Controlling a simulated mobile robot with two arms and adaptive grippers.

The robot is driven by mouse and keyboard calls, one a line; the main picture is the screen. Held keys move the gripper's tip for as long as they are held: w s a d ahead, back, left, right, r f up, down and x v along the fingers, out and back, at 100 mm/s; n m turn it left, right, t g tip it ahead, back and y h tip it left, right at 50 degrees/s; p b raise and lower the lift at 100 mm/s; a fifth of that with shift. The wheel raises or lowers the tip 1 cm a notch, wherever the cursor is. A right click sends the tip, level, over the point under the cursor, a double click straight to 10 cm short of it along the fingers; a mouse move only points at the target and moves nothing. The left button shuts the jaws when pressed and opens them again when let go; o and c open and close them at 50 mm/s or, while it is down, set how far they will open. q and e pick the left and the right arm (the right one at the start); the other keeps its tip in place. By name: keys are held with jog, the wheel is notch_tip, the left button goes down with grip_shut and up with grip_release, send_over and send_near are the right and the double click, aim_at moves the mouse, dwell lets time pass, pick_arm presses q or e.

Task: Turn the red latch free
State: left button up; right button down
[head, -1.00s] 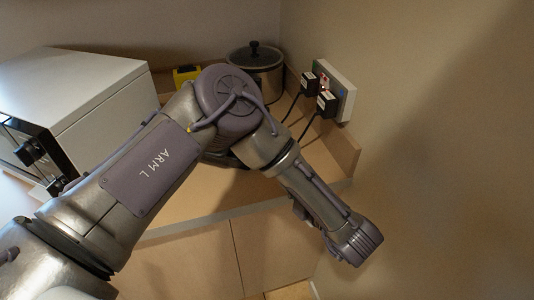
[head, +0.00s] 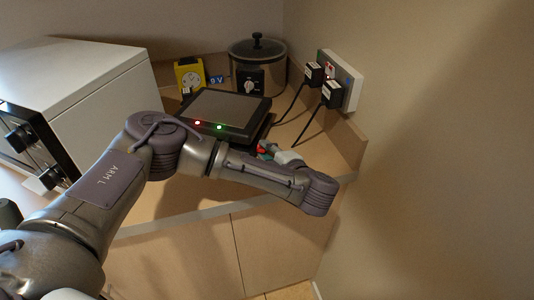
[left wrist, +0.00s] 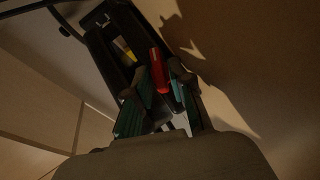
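A black device with a dark flat top (head: 218,110) and red and green lights stands on the corner counter in the head view. The red latch (left wrist: 159,70) is a slim red piece at the device's side in the left wrist view. My left gripper (left wrist: 157,88) has its fingers apart, one on each side of the latch. I cannot tell whether either finger touches it. In the head view the gripper is mostly hidden behind my forearm, at the device's right front corner. My right gripper is in neither view.
A white oven (head: 75,80) stands at the left. A yellow device (head: 189,74) and a lidded cooker (head: 257,68) are behind the black device. A wall socket (head: 341,80) with two black plugs and cables is at the right. The counter's front edge (head: 200,215) lies below my arm.

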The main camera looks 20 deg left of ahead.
pick_arm(q)
grip_shut()
dwell(0.3)
jog(key=m+g, duration=0.1)
jog(key=m+g+h, duration=0.1)
jog(key=g, duration=0.1)
jog(key=r+m+g+b, duration=0.1)
jog(key=g, duration=0.1)
jog(key=shift+w+m, duration=0.3)
jog(key=shift+w, duration=0.1)
jog(key=m+g, duration=0.1)
jog(key=g, duration=0.1)
jog(key=m+g, duration=0.1)
jog(key=g, duration=0.2)
jog(key=shift+w+m+h, duration=0.4)
